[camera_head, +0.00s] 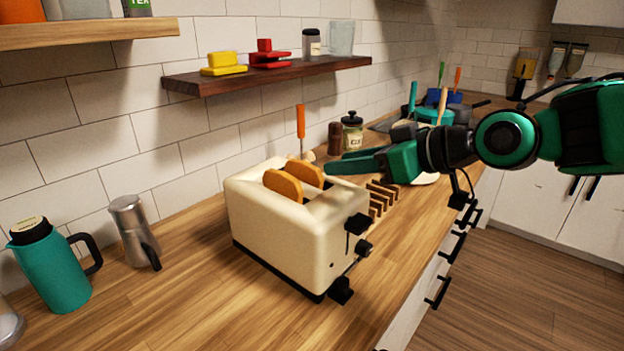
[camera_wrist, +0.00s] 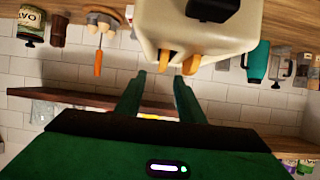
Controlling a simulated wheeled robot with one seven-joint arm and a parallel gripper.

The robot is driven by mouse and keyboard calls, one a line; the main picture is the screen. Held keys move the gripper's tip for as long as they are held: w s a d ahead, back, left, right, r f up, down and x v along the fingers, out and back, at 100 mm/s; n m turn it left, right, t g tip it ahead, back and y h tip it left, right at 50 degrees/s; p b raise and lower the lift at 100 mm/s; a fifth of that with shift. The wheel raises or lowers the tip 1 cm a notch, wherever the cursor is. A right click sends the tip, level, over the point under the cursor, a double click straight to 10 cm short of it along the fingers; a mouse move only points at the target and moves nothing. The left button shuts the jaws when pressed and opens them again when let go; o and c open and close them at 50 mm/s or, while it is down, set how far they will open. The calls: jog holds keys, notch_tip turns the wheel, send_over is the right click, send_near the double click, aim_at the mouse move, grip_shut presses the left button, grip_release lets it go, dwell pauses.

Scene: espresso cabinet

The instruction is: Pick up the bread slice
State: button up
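Two bread slices stand upright in the slots of a cream toaster (camera_head: 285,240), their brown tops sticking out. The nearer slice (camera_head: 283,187) is on the left and the farther slice (camera_head: 307,172) is on the right. My gripper (camera_head: 328,167) is just right of the farther slice, at about the height of its top, and holds nothing. The wrist view is upside down. There my gripper (camera_wrist: 160,75) shows two separated fingers, with one slice (camera_wrist: 165,57) just past the gap and the other slice (camera_wrist: 193,63) to its right. Contact cannot be told.
A dark wall shelf (camera_head: 270,75) hangs behind the toaster. A wooden rack (camera_head: 381,198) stands right of the toaster, below my gripper. A teal jug (camera_head: 50,270) and a metal moka pot (camera_head: 133,230) stand at left. The counter in front of them is clear.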

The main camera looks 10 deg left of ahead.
aim_at(306, 163)
jog(key=x, duration=0.5)
jog(key=shift+s+a+r, duration=0.1)
jog(key=shift+a+r, duration=0.15)
jog(key=shift+r, duration=0.05)
jog(key=shift+w+a+f, duration=0.25)
jog(key=shift+w+a, duration=0.15)
jog(key=x, duration=0.5)
jog(key=shift+s+r, duration=0.1)
jog(key=shift+r, duration=0.1)
jog(key=shift+c, duration=0.7)
grip_shut()
